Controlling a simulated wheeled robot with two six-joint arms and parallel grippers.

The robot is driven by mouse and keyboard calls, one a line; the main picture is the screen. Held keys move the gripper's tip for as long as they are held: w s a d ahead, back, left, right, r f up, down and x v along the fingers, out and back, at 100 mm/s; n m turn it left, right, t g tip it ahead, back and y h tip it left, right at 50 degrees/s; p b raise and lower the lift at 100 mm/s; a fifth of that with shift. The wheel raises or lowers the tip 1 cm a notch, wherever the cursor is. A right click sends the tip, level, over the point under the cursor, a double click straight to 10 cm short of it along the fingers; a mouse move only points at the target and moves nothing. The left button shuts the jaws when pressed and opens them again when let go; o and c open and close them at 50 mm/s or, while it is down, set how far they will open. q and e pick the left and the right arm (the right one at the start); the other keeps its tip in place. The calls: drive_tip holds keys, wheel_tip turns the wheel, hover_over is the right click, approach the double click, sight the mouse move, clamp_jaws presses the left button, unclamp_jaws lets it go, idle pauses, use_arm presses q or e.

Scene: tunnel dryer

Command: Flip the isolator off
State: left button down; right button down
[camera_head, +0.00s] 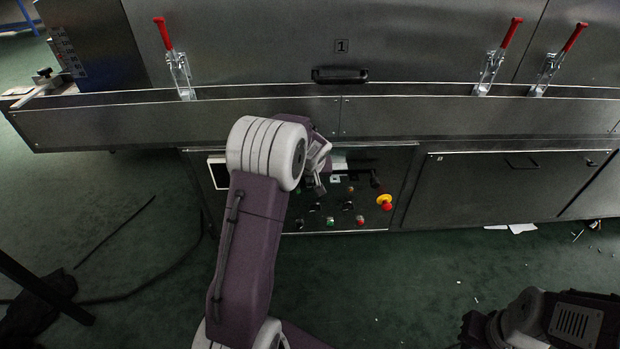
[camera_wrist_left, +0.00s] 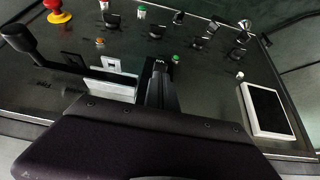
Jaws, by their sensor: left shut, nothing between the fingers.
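The control panel (camera_head: 400,160) is set into the front of the grey machine. A black lever handle with a rounded end, which looks like the isolator, is at the panel's upper right (camera_head: 376,180). It also shows at the left of the left wrist view (camera_wrist_left: 22,40), its arm running toward a white switch plate (camera_wrist_left: 112,63). My left gripper (camera_head: 319,187) is in front of the panel, left of the lever and apart from its rounded end. In the left wrist view its fingers (camera_wrist_left: 158,75) are together and empty.
A yellow-and-red emergency stop (camera_head: 385,202) is below the lever. Several knobs and buttons sit lower on the panel. A screen (camera_head: 217,172) is at its left. A metal ledge (camera_head: 420,112) juts out above, with red-handled clamps (camera_head: 490,65) over it. The floor in front is open.

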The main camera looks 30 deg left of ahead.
use_arm(q)
drive_tip(key=p+v, duration=0.3)
drive_tip(key=v, duration=0.6)
drive_tip(key=shift+p, duration=0.4)
drive_tip(key=shift+r, duration=0.1)
